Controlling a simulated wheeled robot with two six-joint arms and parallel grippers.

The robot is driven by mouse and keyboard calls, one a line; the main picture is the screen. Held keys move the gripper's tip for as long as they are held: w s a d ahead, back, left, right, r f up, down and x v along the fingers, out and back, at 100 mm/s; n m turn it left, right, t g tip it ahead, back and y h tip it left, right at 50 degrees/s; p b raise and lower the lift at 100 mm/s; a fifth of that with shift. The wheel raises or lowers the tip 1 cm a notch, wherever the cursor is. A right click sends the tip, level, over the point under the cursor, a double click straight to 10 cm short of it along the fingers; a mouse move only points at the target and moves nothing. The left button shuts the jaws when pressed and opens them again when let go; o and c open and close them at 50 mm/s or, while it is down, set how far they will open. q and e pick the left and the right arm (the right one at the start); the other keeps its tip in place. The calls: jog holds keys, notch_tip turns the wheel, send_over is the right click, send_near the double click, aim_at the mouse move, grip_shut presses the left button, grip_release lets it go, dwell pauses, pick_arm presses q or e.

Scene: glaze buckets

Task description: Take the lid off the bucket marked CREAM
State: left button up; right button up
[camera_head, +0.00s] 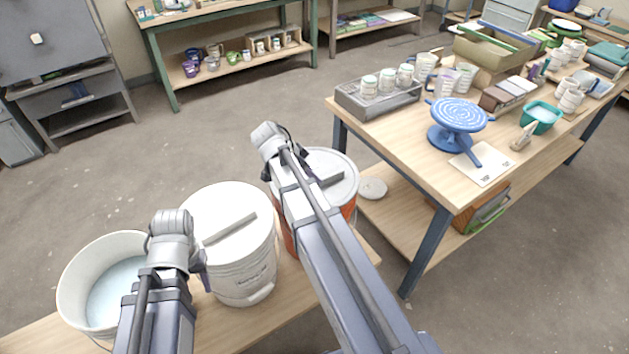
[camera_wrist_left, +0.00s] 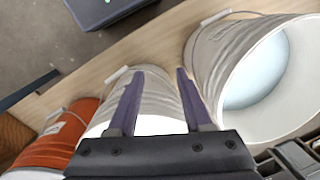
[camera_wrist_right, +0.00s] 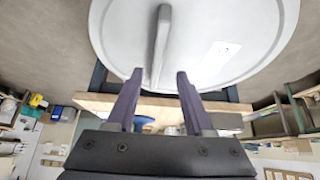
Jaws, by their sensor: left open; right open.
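A white bucket (camera_head: 245,265) with a white lid (camera_head: 205,205) and a bar handle (camera_head: 230,228) stands in the middle; its small print is unreadable. An orange bucket (camera_head: 349,210) with a grey lid (camera_head: 335,165) and bar handle stands to its right, partly behind my right arm. I cannot read CREAM on either. My left gripper (camera_wrist_left: 160,72) is open and empty beside the white bucket, its jaws mostly hidden in the head view. My right gripper (camera_wrist_right: 160,74) is open; in the right wrist view a grey lid (camera_wrist_right: 110,30) with an upright bar handle (camera_wrist_right: 160,45) lies beyond its fingertips.
An open white bucket (camera_head: 72,285) with pale liquid (camera_head: 115,290) stands at the left on the same wooden bench (camera_head: 30,340). A worktable (camera_head: 400,140) with a blue turntable (camera_head: 460,115) is at the right. A pale round disc (camera_head: 372,188) lies on its lower shelf.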

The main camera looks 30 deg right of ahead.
jog(key=b+x, duration=0.3)
jog(key=x, duration=0.2)
jog(key=shift+s+d+r, duration=0.15)
jog(key=shift+s+d, duration=0.05)
jog(key=shift+r, duration=0.1)
grip_shut()
dwell(1.0)
